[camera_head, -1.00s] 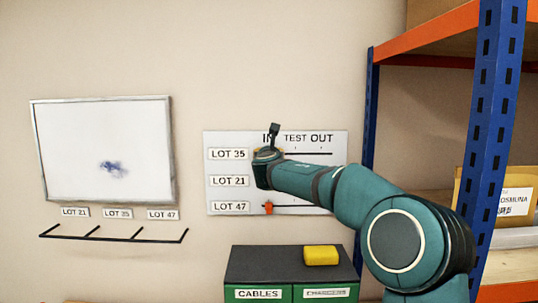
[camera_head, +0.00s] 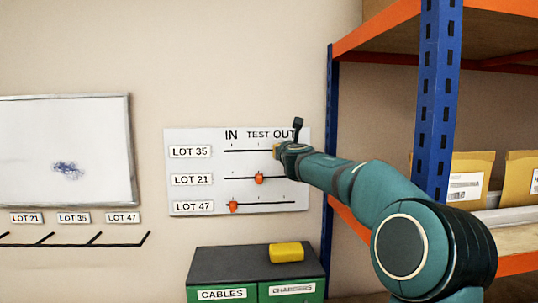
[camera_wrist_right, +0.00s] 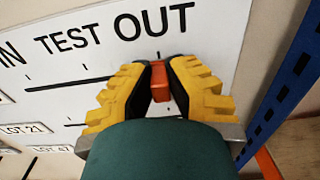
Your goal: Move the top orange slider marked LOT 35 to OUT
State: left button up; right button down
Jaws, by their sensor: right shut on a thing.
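A white board (camera_head: 185,168) on the wall has three tracks under IN, TEST and OUT. My right gripper (camera_head: 277,152) is at the right part of the top track, marked LOT 35 (camera_head: 190,152), below the OUT label. In the right wrist view, my right gripper (camera_wrist_right: 160,83) is shut on the orange top slider (camera_wrist_right: 160,84), with a tick mark just above it and OUT overhead. The LOT 21 slider (camera_head: 259,179) sits near the middle of its track. The LOT 47 slider (camera_head: 234,208) sits at the left, under IN. My left gripper is not in view.
A blue and orange shelf rack (camera_head: 333,130) stands close to the board's right. A dark-topped drawer unit (camera_head: 235,263) with a yellow block (camera_head: 287,253) stands below. A whiteboard (camera_head: 60,135) and a hooked black rail (camera_head: 70,245) are on the left wall.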

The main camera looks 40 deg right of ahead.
jog(key=shift+s+d+r, duration=0.15)
jog(key=shift+d+r, duration=0.05)
jog(key=shift+d, duration=0.1)
jog(key=c, duration=0.9)
grip_release()
jog(key=shift+d+f, duration=0.1)
jog(key=shift+d, duration=0.05)
jog(key=shift+c, duration=0.2)
jog(key=shift+a, duration=0.2)
jog(key=v, duration=1.2)
jog(key=shift+d, duration=0.2)
jog(key=shift+s, duration=0.1)
